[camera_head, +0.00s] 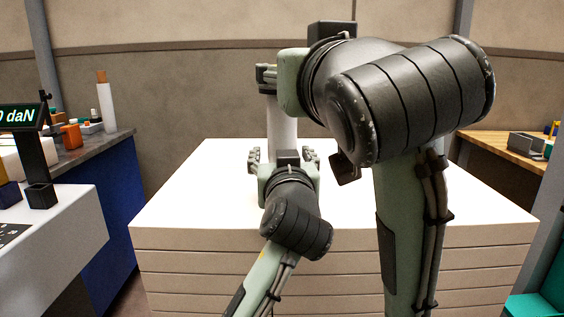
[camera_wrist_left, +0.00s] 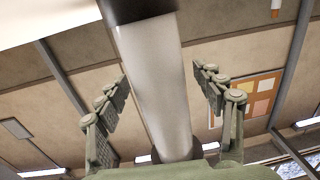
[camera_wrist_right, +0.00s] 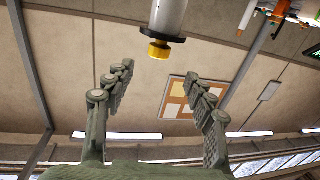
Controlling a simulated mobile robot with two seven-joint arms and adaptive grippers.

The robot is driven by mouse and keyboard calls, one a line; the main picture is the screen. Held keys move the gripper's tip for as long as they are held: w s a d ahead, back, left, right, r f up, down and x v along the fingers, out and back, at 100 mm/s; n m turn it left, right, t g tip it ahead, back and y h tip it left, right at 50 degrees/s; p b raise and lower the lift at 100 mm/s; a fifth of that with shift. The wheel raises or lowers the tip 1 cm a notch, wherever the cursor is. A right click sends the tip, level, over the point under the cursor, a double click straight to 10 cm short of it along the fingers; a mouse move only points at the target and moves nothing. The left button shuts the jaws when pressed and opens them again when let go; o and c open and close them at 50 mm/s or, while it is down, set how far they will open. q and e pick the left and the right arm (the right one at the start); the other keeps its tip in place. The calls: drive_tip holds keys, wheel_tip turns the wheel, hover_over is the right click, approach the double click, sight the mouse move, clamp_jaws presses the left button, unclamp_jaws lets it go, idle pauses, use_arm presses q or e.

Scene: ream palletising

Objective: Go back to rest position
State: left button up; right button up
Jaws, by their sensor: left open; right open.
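My left gripper (camera_head: 283,155) shows in the head view in front of the broad white stack (camera_head: 190,200), its fingers spread. In the left wrist view the left gripper (camera_wrist_left: 162,85) is open, with nothing held between its fingers. My right arm fills the upper right of the head view. In the right wrist view the right gripper (camera_wrist_right: 158,85) is open and empty.
A pale upright cylinder (camera_head: 282,120) shows beyond my left gripper. A white table with a display (camera_head: 22,117) and a blue bench (camera_head: 105,190) stand at left. A wooden table (camera_head: 500,145) stands at right. The stack's visible top is bare at left.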

use_arm(q)
drive_tip(key=shift+s, duration=0.1)
use_arm(e)
drive_tip(key=w, duration=0.3)
drive_tip(key=w+a, duration=0.1)
drive_tip(key=w, duration=0.5)
drive_tip(key=shift+a, duration=0.25)
use_arm(q)
drive_tip(key=shift+s+d, duration=0.1)
drive_tip(key=shift+s, duration=1.7)
use_arm(e)
drive_tip(key=s+d, duration=0.1)
drive_tip(key=s, duration=0.8)
drive_tip(key=shift+d, duration=0.3)
use_arm(q)
drive_tip(key=shift+r, duration=0.1)
use_arm(e)
drive_tip(key=shift+s+f, duration=0.1)
drive_tip(key=shift+f, duration=0.05)
